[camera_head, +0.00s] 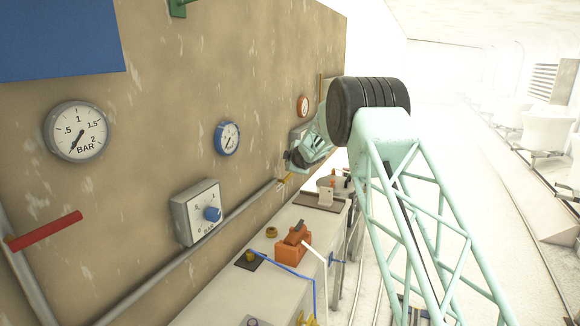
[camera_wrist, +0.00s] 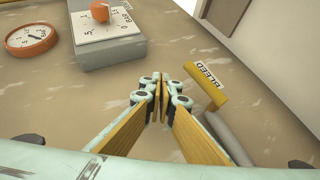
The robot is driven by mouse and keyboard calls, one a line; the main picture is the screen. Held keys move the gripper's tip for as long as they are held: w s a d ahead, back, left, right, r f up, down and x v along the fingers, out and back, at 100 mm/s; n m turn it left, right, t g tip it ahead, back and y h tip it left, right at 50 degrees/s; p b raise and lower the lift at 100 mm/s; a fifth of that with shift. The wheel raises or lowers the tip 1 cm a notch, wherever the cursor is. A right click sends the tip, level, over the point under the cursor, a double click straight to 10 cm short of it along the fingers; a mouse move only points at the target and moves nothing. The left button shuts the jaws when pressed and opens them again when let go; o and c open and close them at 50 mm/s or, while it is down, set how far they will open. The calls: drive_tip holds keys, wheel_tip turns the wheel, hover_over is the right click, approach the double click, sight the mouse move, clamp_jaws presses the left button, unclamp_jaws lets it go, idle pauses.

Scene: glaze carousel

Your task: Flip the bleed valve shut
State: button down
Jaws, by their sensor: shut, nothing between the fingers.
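The bleed valve's yellow lever (camera_wrist: 209,96) shows in the wrist view, at the end of a grey pipe, with a white plate marked BLEED beside it. In the head view a small yellow piece (camera_head: 285,180) at the pipe's far end looks like the same lever. My gripper (camera_wrist: 164,88) is shut and empty, its fingertips just left of the lever in the wrist view, with a gap between them. In the head view my gripper (camera_head: 298,160) is close to the wall, partly hidden by its own links.
An orange gauge (camera_wrist: 31,38) and a regulator box with an orange knob (camera_wrist: 100,12) are on the wall. A red lever (camera_head: 45,231), a blue gauge (camera_head: 227,138) and a blue-knob regulator (camera_head: 196,211) are nearer. An orange block (camera_head: 293,246) stands on the bench.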

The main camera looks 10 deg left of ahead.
drive_tip(key=s+d+r+p, duration=0.2)
drive_tip(key=d+r, duration=0.3)
drive_tip(key=r, duration=0.3)
drive_tip(key=shift+s+r+p, duration=0.25)
drive_tip(key=shift+r+p, duration=0.05)
drive_tip(key=shift+p, duration=0.3)
